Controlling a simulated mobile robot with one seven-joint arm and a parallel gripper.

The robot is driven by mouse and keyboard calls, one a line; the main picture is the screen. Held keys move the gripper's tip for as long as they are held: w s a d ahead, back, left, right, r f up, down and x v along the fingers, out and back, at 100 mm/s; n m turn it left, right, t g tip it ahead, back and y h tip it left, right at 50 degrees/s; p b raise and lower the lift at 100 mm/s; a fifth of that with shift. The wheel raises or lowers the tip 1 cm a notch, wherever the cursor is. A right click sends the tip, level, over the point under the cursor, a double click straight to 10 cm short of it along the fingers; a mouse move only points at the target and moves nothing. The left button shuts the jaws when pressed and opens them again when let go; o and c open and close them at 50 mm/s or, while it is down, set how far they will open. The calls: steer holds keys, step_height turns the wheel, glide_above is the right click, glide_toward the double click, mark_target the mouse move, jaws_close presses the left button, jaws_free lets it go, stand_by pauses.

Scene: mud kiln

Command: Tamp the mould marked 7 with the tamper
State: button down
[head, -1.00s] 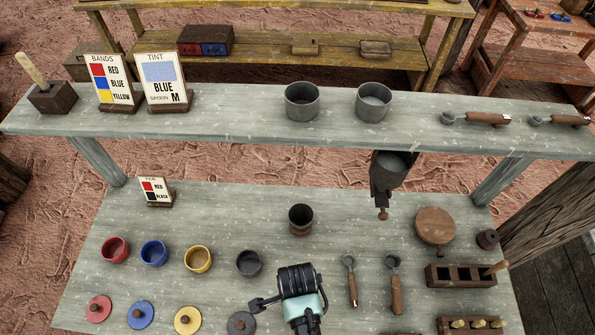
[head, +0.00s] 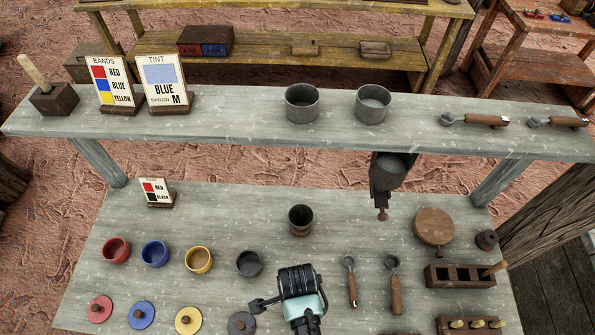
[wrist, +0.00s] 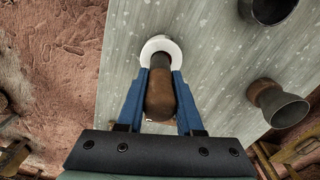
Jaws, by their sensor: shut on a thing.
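My gripper (wrist: 160,78) shows in the wrist view with its two blue fingers shut on a brown wooden handle (wrist: 160,97), which I take to be the tamper's. A dark neck runs from the handle to a white round piece (wrist: 161,46) beyond the fingertips. I cannot tell whether this white piece is the tamper's foot or a separate thing below it, nor whether they touch. In the head view only the dark and teal part of my arm shows; the fingers are hidden. No mould with a readable 7 shows in either view.
The grey bench (head: 220,215) holds red (head: 116,250), blue (head: 155,253), yellow (head: 198,259) and dark (head: 249,263) bowls, with lids in front. A dark cup (head: 300,219) stands mid-bench. Two scoops (head: 350,280) (head: 394,284) and a slotted block (head: 460,276) lie right. A raised shelf (head: 235,115) crosses behind.

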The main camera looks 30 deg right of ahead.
steer(key=shift+w+r+p, duration=0.1)
steer(key=shift+r+p, duration=3.7)
steer(key=shift+r, duration=0.2)
steer(key=shift+d+f, duration=0.1)
steer(key=shift+d, duration=0.05)
